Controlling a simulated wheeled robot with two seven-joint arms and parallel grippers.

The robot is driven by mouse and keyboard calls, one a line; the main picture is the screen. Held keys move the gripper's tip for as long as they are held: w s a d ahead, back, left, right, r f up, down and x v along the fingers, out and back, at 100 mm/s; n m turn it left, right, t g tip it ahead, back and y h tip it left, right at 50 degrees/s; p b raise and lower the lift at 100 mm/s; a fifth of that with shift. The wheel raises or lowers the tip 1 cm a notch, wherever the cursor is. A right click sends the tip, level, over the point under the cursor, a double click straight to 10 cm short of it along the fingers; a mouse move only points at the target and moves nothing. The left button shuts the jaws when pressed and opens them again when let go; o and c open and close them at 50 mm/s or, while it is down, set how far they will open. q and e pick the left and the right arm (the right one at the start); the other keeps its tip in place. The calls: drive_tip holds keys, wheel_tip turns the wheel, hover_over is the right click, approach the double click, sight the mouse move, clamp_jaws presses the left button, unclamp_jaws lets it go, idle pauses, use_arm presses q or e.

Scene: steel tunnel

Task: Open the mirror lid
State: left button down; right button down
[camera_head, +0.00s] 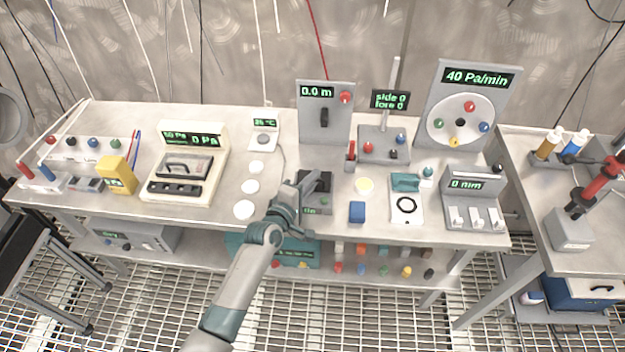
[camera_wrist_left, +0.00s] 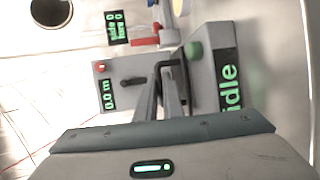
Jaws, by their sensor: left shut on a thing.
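The small grey device (camera_head: 327,207) with a green "idle" display stands near the front middle of the bench. It has a dark lid-like part (camera_head: 318,181) on top; I cannot tell its exact angle. My left gripper (camera_head: 293,200) is at the device's left side. In the left wrist view the fingers (camera_wrist_left: 170,88) are shut on a thin dark bar-like handle (camera_wrist_left: 176,68) beside the device's grey body (camera_wrist_left: 206,72), with its green button (camera_wrist_left: 193,49) close by. The mirror surface itself is not visible. My right gripper is not in view.
A panel reading 0.0 m (camera_head: 325,130) stands behind the device, and a red-handled lever (camera_head: 350,157) is to its right. A blue cube (camera_head: 357,212) lies further right. White discs (camera_head: 250,186) lie to the left. The bench front edge is close.

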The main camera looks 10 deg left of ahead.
use_arm(q)
drive_tip(key=shift+w+r, duration=0.1)
drive_tip(key=shift+r, duration=0.2)
drive_tip(key=shift+w+r+p, duration=0.7)
drive_tip(key=shift+r+p, duration=0.1)
drive_tip(key=shift+r, duration=0.05)
drive_tip(key=shift+w+r, duration=0.5)
drive_tip(key=shift+w, duration=0.4)
